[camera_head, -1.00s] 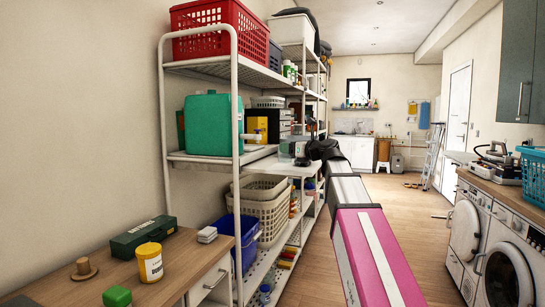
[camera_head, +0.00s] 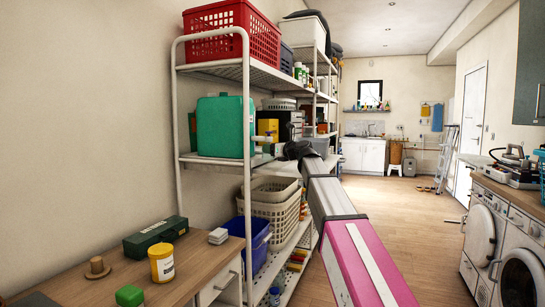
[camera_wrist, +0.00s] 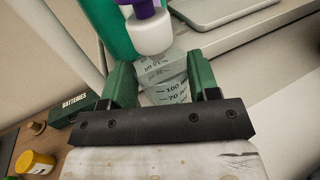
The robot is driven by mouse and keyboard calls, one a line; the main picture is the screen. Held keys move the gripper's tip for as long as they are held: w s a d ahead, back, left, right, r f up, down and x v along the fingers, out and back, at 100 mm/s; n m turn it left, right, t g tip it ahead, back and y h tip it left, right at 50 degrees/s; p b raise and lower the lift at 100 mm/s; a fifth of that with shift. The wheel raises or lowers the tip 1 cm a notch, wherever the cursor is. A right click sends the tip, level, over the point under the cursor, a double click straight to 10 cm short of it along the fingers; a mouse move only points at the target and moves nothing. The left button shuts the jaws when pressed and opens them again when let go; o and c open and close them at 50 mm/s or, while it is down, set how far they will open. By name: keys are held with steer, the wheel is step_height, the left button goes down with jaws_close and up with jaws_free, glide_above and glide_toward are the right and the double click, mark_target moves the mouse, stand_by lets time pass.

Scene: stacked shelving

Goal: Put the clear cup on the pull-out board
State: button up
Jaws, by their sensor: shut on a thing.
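The clear cup (camera_wrist: 172,90) has printed measuring marks. In the wrist view it sits between the two green fingers of my gripper (camera_wrist: 164,84), which is shut on it. In the head view my gripper is at the middle shelf level, just right of the green container, and the cup is too small there to make out clearly. A pale flat surface (camera_wrist: 262,72) with a straight front edge lies right of the cup in the wrist view. It looks like the pull-out board, and in the head view my arm hides much of that area.
A large green container (camera_head: 220,127) stands on the middle shelf, left of my gripper. A white bottle with a purple top (camera_wrist: 150,30) is close beyond the cup. A grey flat object (camera_wrist: 205,10) lies behind. Baskets (camera_head: 270,205) sit below.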

steer(key=shift+s+d+f, duration=0.1)
steer(key=shift+f, duration=1.35)
steer(key=o, duration=0.9)
steer(key=v, duration=1.2)
